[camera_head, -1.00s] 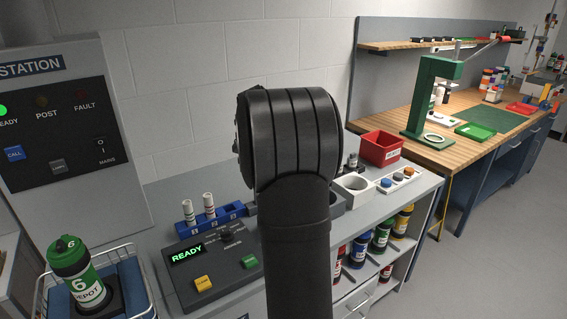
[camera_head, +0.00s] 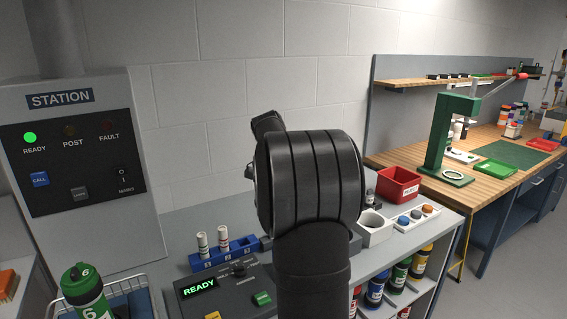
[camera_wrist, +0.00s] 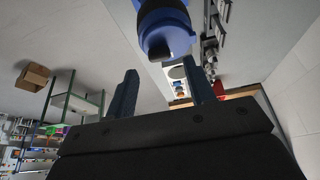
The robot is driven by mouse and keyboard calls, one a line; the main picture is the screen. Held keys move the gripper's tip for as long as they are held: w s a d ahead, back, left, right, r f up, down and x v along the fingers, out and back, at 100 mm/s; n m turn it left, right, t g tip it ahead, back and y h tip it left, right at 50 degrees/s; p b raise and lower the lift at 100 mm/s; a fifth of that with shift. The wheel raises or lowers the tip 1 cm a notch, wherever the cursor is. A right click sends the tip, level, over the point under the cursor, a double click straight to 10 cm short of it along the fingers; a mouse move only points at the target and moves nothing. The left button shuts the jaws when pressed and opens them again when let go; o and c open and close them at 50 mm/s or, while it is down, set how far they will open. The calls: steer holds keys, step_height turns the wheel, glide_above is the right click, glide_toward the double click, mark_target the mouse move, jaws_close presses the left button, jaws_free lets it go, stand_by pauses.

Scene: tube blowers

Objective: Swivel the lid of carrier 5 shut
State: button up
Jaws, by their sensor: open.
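A blue cylindrical carrier (camera_wrist: 165,25) with a darker blue rounded end shows at the top of the wrist view. No number is readable on it, so I cannot tell whether it is carrier 5 or how its lid stands. My gripper (camera_wrist: 160,75) is open, with its two dark blue fingers apart and nothing visible between them. The carrier lies beyond the fingertips. In the head view my own arm hides the gripper and that carrier. A green carrier (camera_head: 88,296) marked 6 stands at the lower left, cut by the picture edge.
The station panel (camera_head: 80,145) has its READY lamp lit. A console (camera_head: 222,290) reads READY, behind it a blue rack (camera_head: 222,254) with two white tubes. A red bin (camera_head: 399,188) and white cup block (camera_head: 375,231) stand right of my arm. Coloured carriers (camera_head: 375,290) fill the shelf below.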

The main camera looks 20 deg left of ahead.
steer(key=v, duration=1.4)
steer(key=shift+f, duration=0.1)
steer(key=x, duration=1.7)
